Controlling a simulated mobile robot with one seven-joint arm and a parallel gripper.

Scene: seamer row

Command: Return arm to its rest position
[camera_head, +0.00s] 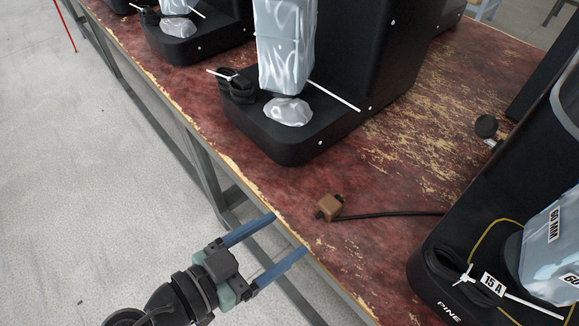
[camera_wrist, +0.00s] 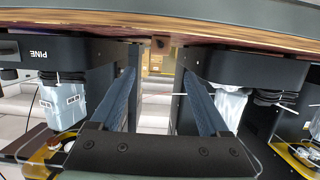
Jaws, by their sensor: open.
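My gripper (camera_head: 289,232) is open and empty, with its two blue fingers spread apart. In the head view it is at the lower middle, at the front edge of the worn red table (camera_head: 390,160). In the wrist view the fingers (camera_wrist: 160,95) stand apart with nothing between them. A small brown block (camera_head: 328,207) with a dark cord lies on the table just beyond the fingertips, and I see no contact with it.
A black machine (camera_head: 290,140) with a plastic-wrapped part stands behind the block. Another black machine (camera_head: 450,270) marked PINE stands at the lower right. More machines (camera_head: 180,45) line the table at upper left. The grey floor (camera_head: 80,180) at left is clear.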

